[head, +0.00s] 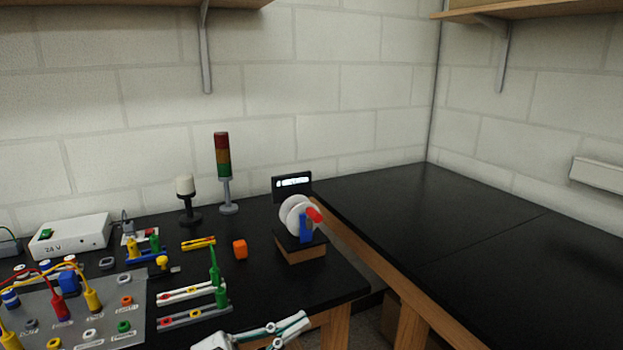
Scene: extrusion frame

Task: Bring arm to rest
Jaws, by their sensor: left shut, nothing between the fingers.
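My left gripper (302,321) shows at the bottom centre of the head view, with pale fingers and teal joints. It points right, near the front edge of the black bench (340,285). It is shut and empty, and touches no object that I can see. Most of my left arm is outside the picture. My right gripper is not in view.
A grey panel (128,338) with several coloured plugs and sockets lies at lower left. A signal tower (223,155) stands behind. The right-hand bench (470,230) is clear.

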